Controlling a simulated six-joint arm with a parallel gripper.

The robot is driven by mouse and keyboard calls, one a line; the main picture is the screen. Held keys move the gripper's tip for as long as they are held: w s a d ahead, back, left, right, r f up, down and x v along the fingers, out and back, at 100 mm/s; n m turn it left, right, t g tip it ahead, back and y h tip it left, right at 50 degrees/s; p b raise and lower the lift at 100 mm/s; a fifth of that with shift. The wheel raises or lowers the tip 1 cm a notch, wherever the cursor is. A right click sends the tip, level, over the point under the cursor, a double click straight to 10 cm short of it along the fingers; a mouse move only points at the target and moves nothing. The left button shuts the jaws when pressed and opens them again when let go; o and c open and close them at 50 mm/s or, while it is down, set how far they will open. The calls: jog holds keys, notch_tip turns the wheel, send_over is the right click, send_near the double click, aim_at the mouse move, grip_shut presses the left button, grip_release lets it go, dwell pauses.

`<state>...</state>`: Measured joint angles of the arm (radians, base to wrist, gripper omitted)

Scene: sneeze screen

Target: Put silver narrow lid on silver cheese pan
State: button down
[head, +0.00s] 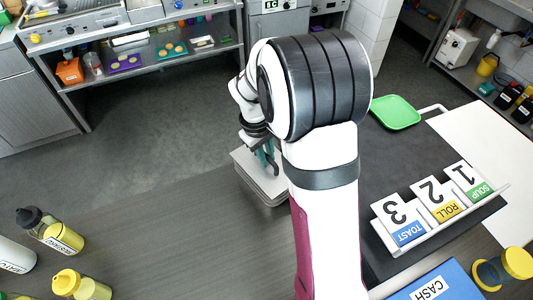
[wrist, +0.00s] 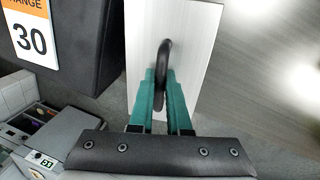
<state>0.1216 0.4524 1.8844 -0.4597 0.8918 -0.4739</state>
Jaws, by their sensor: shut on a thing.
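The silver narrow lid (wrist: 193,45) is a flat, rectangular metal plate with a black loop handle (wrist: 163,55). My gripper (wrist: 161,78) has its teal fingers shut on this handle. In the head view, my gripper (head: 265,158) is partly behind my arm, with silver metal (head: 258,186) directly under it at the far edge of the counter. This metal looks like a shallow pan with a flat top. I cannot tell lid from pan there, or whether they touch. No pan shows clearly in the wrist view.
A tilted rack (head: 440,222) with numbered cards stands right of my arm, with a green tray (head: 395,112) beyond it. Bottles (head: 50,232) stand at the lower left. A blue cash box (head: 440,284) is at the bottom right. The counter (head: 170,235) left of my arm is bare.

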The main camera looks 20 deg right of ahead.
jog(key=shift+f, duration=0.25)
jog(key=c, duration=0.8)
grip_release()
jog(key=shift+s+a+r, duration=0.1)
jog(key=shift+a+r, duration=0.1)
jog(key=shift+r, duration=0.95)
jog(key=shift+w+a+r, duration=0.1)
jog(key=shift+a+r, duration=0.05)
jog(key=shift+r, duration=1)
jog(key=shift+s+a+r, duration=0.1)
jog(key=shift+a+r, duration=0.1)
jog(key=shift+r, duration=0.95)
